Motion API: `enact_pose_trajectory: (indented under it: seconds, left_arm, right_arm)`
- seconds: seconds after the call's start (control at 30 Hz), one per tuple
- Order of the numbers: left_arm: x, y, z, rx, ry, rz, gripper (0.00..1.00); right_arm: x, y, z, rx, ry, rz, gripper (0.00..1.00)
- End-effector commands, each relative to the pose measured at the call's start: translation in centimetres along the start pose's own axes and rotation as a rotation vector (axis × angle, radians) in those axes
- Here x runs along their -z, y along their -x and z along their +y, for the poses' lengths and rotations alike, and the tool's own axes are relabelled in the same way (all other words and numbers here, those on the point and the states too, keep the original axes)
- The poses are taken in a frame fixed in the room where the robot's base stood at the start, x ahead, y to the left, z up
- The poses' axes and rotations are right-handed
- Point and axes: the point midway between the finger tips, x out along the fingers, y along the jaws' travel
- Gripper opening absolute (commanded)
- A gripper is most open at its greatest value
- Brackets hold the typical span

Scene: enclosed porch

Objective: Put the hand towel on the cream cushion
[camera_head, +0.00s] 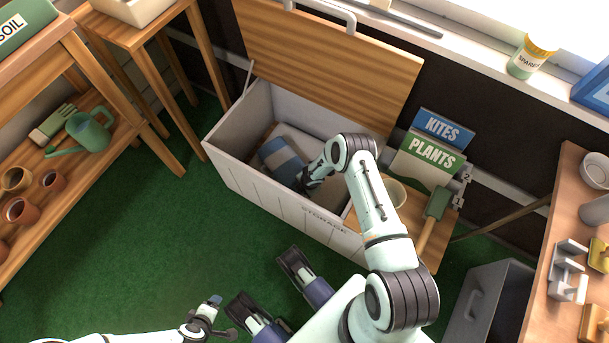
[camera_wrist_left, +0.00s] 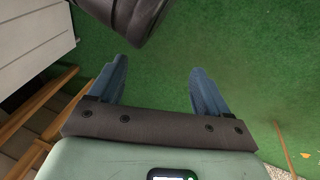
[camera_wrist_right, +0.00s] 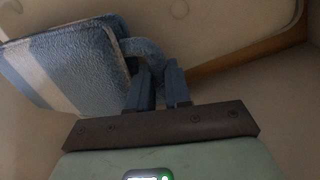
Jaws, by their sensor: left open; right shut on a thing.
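The hand towel (camera_head: 282,158), blue with pale stripes, is inside the open storage box. In the right wrist view, the towel (camera_wrist_right: 75,65) hangs to the left of the fingers, with a blue loop running to them. My right gripper (camera_head: 303,184) reaches into the box, and its fingers (camera_wrist_right: 160,88) are shut on the towel's loop. The cream cushion (camera_head: 305,146) is in the box; its buttoned surface (camera_wrist_right: 220,18) lies beyond the towel. I cannot tell whether towel and cushion touch. My left gripper (camera_head: 222,318) is open and empty over the green floor; its fingers (camera_wrist_left: 158,88) show apart.
The white storage box (camera_head: 265,203) has its wooden lid (camera_head: 335,60) raised behind. Its right end bears a wooden top with a cup (camera_head: 393,194) and a green-headed brush (camera_head: 437,203). Signs stand behind. A grey bin (camera_head: 485,305) is at right. Open green floor lies in front.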

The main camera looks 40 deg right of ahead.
Motion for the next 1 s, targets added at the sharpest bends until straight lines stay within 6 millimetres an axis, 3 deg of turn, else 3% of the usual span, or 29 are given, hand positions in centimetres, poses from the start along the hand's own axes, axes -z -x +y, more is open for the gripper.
enact_pose_trajectory:
  seconds: [0.13, 0.47, 0.5, 0.57, 0.87, 1.0]
  left_arm:
    - [-1.9, -1.2, -1.4, 0.025, 0.013, -0.057, 0.78]
    - [-2.1, -1.2, -1.5, 0.026, 0.015, -0.064, 0.78]
    - [-2.1, -1.1, -1.5, 0.027, 0.015, -0.065, 0.78]
    - [-2.1, -1.1, -1.5, 0.027, 0.015, -0.065, 0.78]
    - [-2.1, -1.1, -1.4, 0.026, 0.014, -0.063, 0.78]
    - [-1.7, -0.1, -0.8, 0.015, 0.008, -0.051, 0.78]
  right_arm:
    - [0.0, -1.8, -0.3, -0.001, 0.000, 0.000, 0.00]
    - [0.0, -1.9, -0.3, -0.001, 0.001, 0.000, 0.00]
    - [0.0, -1.9, -0.3, -0.001, 0.001, -0.001, 0.28]
    - [0.0, -1.8, -0.3, -0.001, 0.001, -0.001, 0.44]
    - [0.0, -1.7, -0.3, -0.001, 0.001, -0.001, 0.44]
    - [0.0, -0.7, -0.3, -0.001, 0.003, 0.000, 0.44]
